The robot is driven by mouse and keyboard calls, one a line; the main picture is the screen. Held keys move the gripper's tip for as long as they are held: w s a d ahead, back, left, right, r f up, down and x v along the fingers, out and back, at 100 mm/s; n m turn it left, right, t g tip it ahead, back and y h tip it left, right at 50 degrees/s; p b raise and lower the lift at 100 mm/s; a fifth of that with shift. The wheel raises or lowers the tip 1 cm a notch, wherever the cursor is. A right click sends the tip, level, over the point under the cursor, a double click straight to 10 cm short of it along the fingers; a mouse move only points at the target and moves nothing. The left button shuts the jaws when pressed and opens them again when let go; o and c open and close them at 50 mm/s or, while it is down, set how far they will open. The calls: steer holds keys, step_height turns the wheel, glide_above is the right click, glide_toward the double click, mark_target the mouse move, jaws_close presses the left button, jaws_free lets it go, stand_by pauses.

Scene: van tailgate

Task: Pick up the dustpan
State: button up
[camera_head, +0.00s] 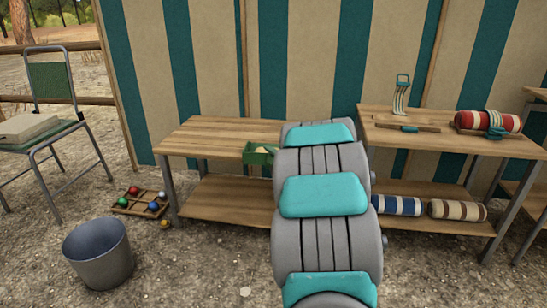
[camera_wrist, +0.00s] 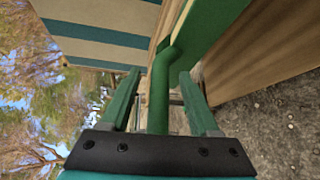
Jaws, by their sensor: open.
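The green dustpan (camera_head: 256,157) lies at the right end of the left wooden table (camera_head: 205,137), partly hidden behind my arm. Something pale shows in it. In the wrist view its round green handle (camera_wrist: 158,105) runs between the fingers of my gripper (camera_wrist: 161,74). Its broad green pan (camera_wrist: 208,28) is beyond, at the upper right. My gripper is open, with one finger on each side of the handle and visible gaps. In the head view my gripper is hidden behind my arm.
The right table (camera_head: 450,140) carries a striped roll (camera_head: 488,121) on top and two rolls below. A grey bucket (camera_head: 98,254), a wooden tray of coloured balls (camera_head: 128,203) and a chair (camera_head: 52,85) stand at left. A striped canvas wall (camera_head: 215,60) is behind.

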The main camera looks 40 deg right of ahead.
steer(key=shift+w, duration=0.15)
steer(key=shift+c, duration=0.2)
jaws_close()
stand_by(0.3)
